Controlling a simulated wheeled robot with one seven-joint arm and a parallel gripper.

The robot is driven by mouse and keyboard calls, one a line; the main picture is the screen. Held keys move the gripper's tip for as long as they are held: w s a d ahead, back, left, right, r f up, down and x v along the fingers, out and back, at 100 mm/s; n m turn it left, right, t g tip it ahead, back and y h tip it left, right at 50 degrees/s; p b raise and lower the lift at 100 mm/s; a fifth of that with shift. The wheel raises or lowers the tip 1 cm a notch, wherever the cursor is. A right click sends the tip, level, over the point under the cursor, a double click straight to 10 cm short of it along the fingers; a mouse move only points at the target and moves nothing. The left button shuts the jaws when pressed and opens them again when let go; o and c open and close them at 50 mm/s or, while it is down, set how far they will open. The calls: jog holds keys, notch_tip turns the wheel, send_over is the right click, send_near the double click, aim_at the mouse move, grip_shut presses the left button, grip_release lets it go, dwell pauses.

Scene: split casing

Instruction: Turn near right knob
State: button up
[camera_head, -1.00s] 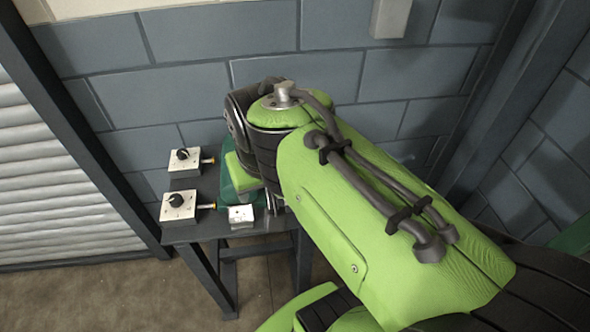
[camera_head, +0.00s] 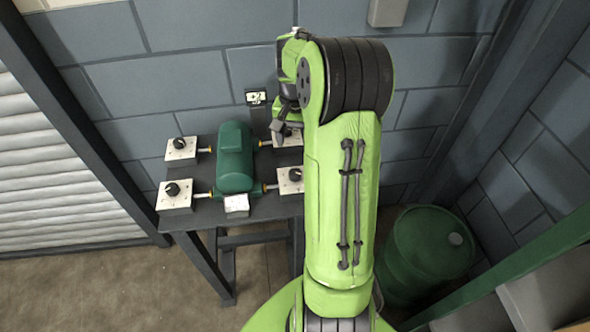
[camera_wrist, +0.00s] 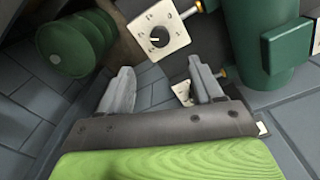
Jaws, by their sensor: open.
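The near right knob (camera_head: 295,174) is a black knob on a white box with a brass-tipped rod joining it to the green casing (camera_head: 236,160). In the head view my arm covers the box's right part. In the wrist view the near right knob (camera_wrist: 158,39) shows whole on its white plate, with marks around it. My gripper (camera_wrist: 160,72) is open and empty, its two grey fingers apart, with the knob beyond the gap and not touched. In the head view my gripper (camera_head: 283,128) hangs by the far right box (camera_head: 290,139), partly covering it.
The far left knob (camera_head: 180,143) and near left knob (camera_head: 172,189) sit on white boxes on the dark table (camera_head: 210,216). A white block (camera_head: 236,204) lies at the casing's front. A green barrel (camera_head: 428,250) stands right of the table. A grey block wall is behind.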

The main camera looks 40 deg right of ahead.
aim_at(295, 172)
notch_tip(295, 172, down, 12)
jog(key=shift+d+f+b, duration=0.1)
jog(key=shift+f+b, duration=0.1)
jog(key=shift+b, duration=0.75)
jog(key=c, duration=1.1)
